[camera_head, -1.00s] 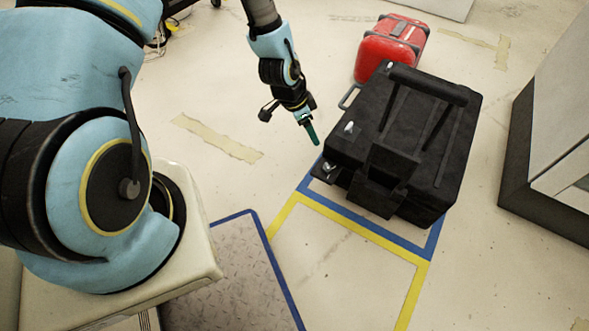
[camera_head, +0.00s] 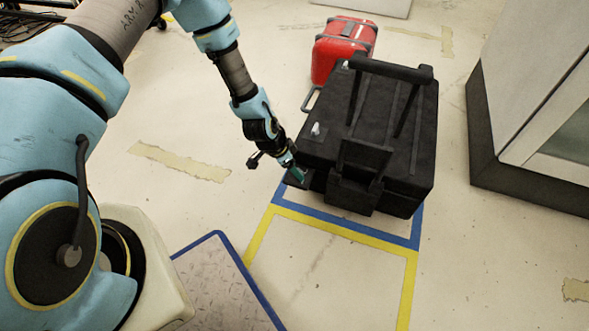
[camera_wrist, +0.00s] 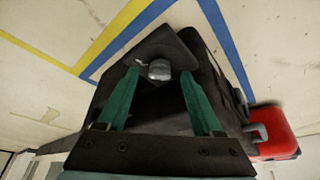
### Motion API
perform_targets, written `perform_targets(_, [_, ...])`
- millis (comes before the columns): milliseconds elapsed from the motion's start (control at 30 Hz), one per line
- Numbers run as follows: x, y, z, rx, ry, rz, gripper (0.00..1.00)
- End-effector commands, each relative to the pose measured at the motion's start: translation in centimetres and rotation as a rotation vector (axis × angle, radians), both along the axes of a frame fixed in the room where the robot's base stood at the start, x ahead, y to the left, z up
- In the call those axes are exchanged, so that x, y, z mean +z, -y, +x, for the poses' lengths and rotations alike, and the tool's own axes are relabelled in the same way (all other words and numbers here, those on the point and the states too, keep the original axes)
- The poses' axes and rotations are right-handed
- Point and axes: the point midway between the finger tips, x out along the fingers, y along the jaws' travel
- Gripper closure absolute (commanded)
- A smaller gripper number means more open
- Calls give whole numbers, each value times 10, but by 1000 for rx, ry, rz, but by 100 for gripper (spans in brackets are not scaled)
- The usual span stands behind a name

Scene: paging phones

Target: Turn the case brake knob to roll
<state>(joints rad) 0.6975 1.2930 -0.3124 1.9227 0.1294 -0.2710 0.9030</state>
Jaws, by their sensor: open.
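The black wheeled case (camera_head: 395,150) stands on the floor inside a blue and yellow taped outline. Its brake knob (camera_wrist: 159,69) is a small grey knob on a dark plate (camera_wrist: 178,48) that juts from the case's lower corner. In the head view my gripper (camera_head: 299,176) is at that corner and hides the knob. In the wrist view my gripper (camera_wrist: 158,85) has its two green fingers apart, one on each side of the knob's near end. I cannot tell whether either finger touches it. Any brake markings are too small to read.
A red case (camera_head: 343,48) stands behind the black case, and it also shows in the wrist view (camera_wrist: 275,132). A pale cabinet (camera_head: 530,110) with a dark base stands at the right. A blue-edged metal plate (camera_head: 222,285) lies in front. The floor left of the case is clear.

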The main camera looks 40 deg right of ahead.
Motion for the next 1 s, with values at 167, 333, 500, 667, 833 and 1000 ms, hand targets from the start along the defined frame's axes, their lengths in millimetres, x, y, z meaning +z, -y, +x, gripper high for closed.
perform_targets(167, [-3, 2, 0, 0, 0, 0, 32])
perform_targets(333, [-3, 2, 0, 0, 0, 0, 32])
perform_targets(500, [-3, 2, 0, 0, 0, 0, 52])
perform_targets(667, [-3, 1, 0, 0, 0, 0, 70])
perform_targets(833, [-3, 1, 0, 0, 0, 0, 89])
perform_targets(1000, [-3, 1, 0, 0, 0, 0, 100])
